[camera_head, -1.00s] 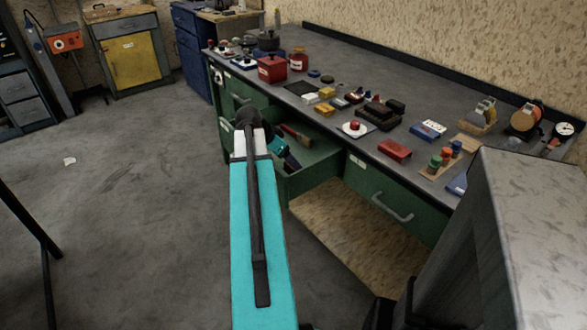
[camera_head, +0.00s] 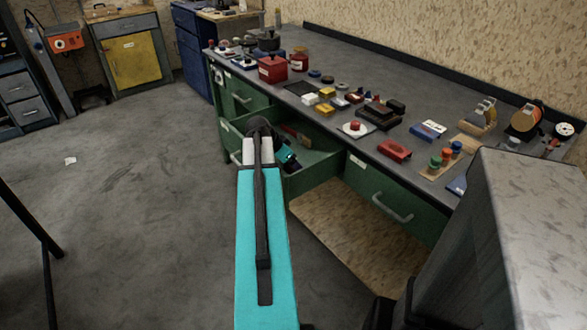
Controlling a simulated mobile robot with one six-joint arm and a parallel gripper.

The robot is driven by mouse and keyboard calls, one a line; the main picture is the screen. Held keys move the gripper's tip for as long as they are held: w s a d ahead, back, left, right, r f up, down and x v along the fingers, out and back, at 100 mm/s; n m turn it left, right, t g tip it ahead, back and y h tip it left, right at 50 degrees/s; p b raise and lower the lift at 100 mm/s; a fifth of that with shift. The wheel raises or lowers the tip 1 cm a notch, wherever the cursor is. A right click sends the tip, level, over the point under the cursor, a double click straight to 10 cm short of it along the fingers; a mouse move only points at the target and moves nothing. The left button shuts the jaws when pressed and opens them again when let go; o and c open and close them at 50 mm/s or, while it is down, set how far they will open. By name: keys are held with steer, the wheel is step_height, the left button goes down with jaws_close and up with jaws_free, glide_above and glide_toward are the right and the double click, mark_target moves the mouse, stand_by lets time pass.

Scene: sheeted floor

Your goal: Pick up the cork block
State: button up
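My teal arm reaches from the bottom of the view to an open green drawer (camera_head: 318,169) in the workbench. The teal and black wrist end of my arm, with my gripper (camera_head: 291,164), is over or inside this drawer. The fingers are too small and dark to tell open from shut, and I see nothing clearly held. I cannot make out a cork block. Part of the drawer's inside is hidden behind my arm.
The grey bench top (camera_head: 400,85) carries many small items, including a red box (camera_head: 271,69), a red button on a white plate (camera_head: 355,128) and a red block (camera_head: 394,150). A long reddish item (camera_head: 296,134) lies in the drawer.

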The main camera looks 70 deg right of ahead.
steer(key=shift+c, duration=0.6)
steer(key=c, duration=1.1)
steer(key=shift+o, duration=0.2)
steer(key=shift+r, duration=0.1)
steer(key=shift+r, duration=4.95)
